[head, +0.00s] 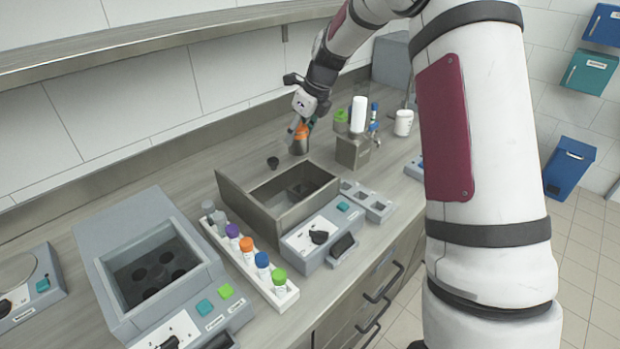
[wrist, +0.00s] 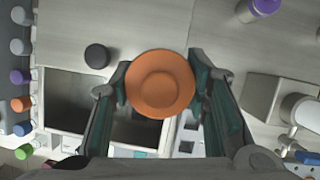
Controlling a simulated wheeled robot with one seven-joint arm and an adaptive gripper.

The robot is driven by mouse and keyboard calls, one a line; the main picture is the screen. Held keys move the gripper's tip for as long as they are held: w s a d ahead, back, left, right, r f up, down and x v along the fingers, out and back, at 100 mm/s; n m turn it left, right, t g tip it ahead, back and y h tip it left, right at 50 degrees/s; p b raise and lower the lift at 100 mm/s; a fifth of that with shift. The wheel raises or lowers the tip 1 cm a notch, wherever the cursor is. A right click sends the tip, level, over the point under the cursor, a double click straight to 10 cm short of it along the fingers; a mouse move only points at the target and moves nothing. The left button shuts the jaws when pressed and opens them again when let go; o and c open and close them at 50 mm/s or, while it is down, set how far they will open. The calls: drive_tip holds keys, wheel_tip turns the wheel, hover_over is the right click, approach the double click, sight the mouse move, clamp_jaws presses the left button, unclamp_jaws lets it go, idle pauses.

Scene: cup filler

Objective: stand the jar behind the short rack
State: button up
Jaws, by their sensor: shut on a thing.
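My gripper (head: 297,124) is shut on a jar with an orange lid (head: 301,131), at the back of the bench. In the wrist view the round orange lid (wrist: 160,84) sits between the two fingers (wrist: 160,83). The jar looks upright; whether its base touches the bench is unclear. A short grey rack with square holes (head: 368,200) lies in front of the jar, to the right of the open steel bath. It partly shows in the wrist view (wrist: 187,137) below the jar.
The steel bath (head: 240,200) is in front. A steel block with a white bottle (head: 358,115) and a green-lidded jar (head: 341,121) are to the right. A purple-lidded thing (wrist: 262,6) shows in the wrist view.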

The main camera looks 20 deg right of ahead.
drive_tip(key=w+d+f+m+b, duration=0.2)
drive_tip(key=w+d+f+b, duration=0.3)
drive_tip(key=w+d, duration=0.25)
drive_tip(key=shift+h, duration=0.4)
drive_tip(key=f, duration=0.3)
drive_tip(key=f+p, duration=0.1)
drive_tip(key=f, duration=0.6)
drive_tip(key=shift+s+d+f, duration=0.15)
drive_tip(key=shift+s+d, duration=0.05)
drive_tip(key=shift+s, duration=0.05)
drive_tip(key=shift+f, duration=0.15)
drive_tip(key=o, duration=1.3)
